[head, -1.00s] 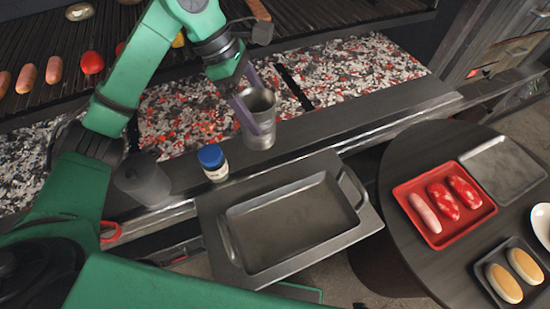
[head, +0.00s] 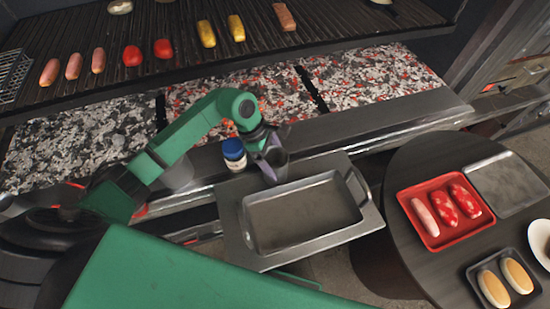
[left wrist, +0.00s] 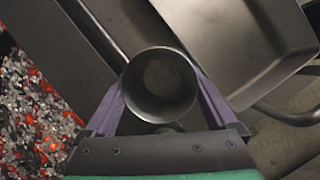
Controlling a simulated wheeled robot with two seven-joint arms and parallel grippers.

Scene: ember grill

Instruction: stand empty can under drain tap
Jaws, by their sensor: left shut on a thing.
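The empty metal can (head: 277,158) is held in my left gripper (head: 271,157), beside the blue-lidded jar and over the back edge of the tray's shelf. In the left wrist view the can (left wrist: 160,85) is seen from above, its round mouth open and its inside empty. The purple fingers (left wrist: 161,98) are shut on its two sides. I cannot tell whether its base touches anything. I cannot make out the drain tap for certain in either view. My right gripper is not in view.
A grey tray with handles (head: 300,212) sits on a shelf (head: 232,228) just in front. A blue-lidded jar (head: 234,155) stands close left of the can. Glowing coals (head: 365,75) lie behind the ledge (head: 385,115). A round table (head: 415,160) with food trays is at right.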

